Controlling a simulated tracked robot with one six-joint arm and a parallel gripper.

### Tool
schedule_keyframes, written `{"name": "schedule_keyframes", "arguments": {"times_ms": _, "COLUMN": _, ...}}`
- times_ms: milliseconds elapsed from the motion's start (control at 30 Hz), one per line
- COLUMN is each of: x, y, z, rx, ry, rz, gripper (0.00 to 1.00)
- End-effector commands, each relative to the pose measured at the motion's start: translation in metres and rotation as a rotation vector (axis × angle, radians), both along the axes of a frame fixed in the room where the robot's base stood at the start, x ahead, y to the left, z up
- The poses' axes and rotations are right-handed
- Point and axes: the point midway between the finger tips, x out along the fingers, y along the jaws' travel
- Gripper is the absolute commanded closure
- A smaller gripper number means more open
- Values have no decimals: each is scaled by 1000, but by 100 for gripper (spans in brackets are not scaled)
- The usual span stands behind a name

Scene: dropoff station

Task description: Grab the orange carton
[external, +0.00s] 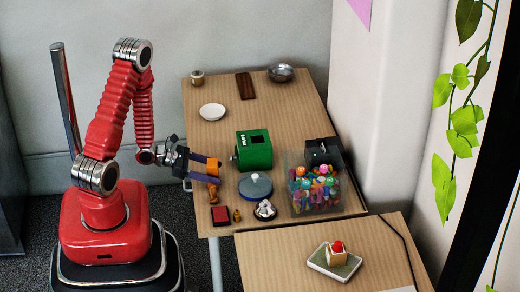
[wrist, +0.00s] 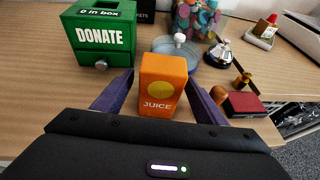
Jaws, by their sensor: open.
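The orange carton (wrist: 163,82) stands upright on the wooden table in the wrist view, with a yellow circle and the word JUICE on its front. My gripper (wrist: 160,90) is open, with one purple finger on each side of the carton. A gap shows between the left finger and the carton; the right finger is close to its side, and I cannot tell if it touches. In the external view my gripper (external: 204,169) reaches over the table's left edge, and the carton is mostly hidden by the fingers.
A green donation box (external: 254,150) stands behind the carton. A blue lidded pot (external: 255,188) and a clear bin of colourful items (external: 316,194) are to the right.

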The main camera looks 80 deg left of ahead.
Motion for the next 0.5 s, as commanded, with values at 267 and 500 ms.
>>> {"name": "schedule_keyframes", "arguments": {"times_ms": 267, "x": 29, "y": -5, "z": -13, "rx": -1, "ry": 0, "rz": -4, "gripper": 34}}
{"name": "schedule_keyframes", "arguments": {"times_ms": 500, "x": 38, "y": -6, "z": -16, "rx": 0, "ry": 0, "rz": -1, "gripper": 34}}
